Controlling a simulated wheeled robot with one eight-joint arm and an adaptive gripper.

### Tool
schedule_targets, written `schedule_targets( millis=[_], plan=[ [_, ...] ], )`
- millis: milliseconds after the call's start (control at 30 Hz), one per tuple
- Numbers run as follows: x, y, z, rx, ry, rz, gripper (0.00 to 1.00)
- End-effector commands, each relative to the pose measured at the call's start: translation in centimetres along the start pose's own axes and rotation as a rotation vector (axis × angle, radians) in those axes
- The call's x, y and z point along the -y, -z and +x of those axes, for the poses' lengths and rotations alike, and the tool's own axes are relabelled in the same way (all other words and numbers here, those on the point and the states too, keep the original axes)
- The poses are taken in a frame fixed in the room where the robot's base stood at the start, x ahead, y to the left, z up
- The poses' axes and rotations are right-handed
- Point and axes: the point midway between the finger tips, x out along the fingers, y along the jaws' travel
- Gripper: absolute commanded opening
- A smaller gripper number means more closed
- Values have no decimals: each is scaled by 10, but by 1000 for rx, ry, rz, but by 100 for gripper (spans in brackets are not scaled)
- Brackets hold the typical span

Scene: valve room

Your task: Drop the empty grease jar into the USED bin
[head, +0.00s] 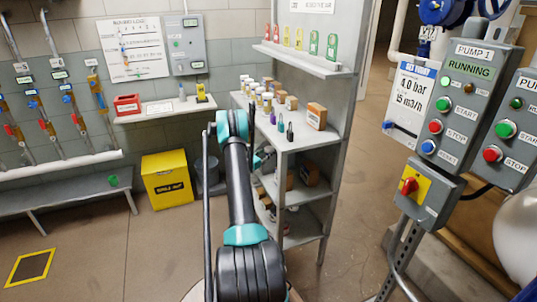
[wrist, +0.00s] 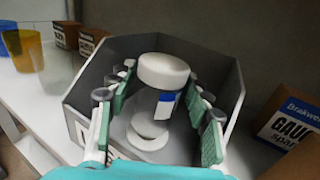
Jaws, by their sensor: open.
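In the wrist view a white jar with a round white lid (wrist: 163,70) and a blue patch on its side is between my fingers. My gripper (wrist: 160,95) is open, with green-padded fingers either side of the jar. The jar is over or inside a grey, many-sided open bin (wrist: 225,85); I cannot tell whether it touches the bottom. A white ring-like shape (wrist: 148,133) shows below it. Part of a label shows on the bin's near left wall, too hidden to read. In the head view my arm mostly hides my gripper by the shelf unit.
The shelf unit (head: 325,215) holds several small jars, bottles and brown boxes (head: 316,116). In the wrist view a Brakwell box (wrist: 292,125) stands close right of the bin, and yellow and blue cups (wrist: 25,50) stand left. A yellow box (head: 168,180) stands on the floor.

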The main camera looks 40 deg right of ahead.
Motion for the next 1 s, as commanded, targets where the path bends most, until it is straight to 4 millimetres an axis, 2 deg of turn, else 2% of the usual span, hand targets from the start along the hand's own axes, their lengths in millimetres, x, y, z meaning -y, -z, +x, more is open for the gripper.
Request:
schedule_targets(
  millis=[133, 400, 600, 867, 1000],
  plan=[
    [0, -12, -2, 0, -1, 0, 50],
    [-2, -11, -60, 0, -4, 0, 50],
    [0, -11, -97, 0, -2, 0, 50],
    [0, -12, -120, -5, -1, 8, 50],
    [-2, -28, -130, -54, -5, 89, 50]
  ],
)
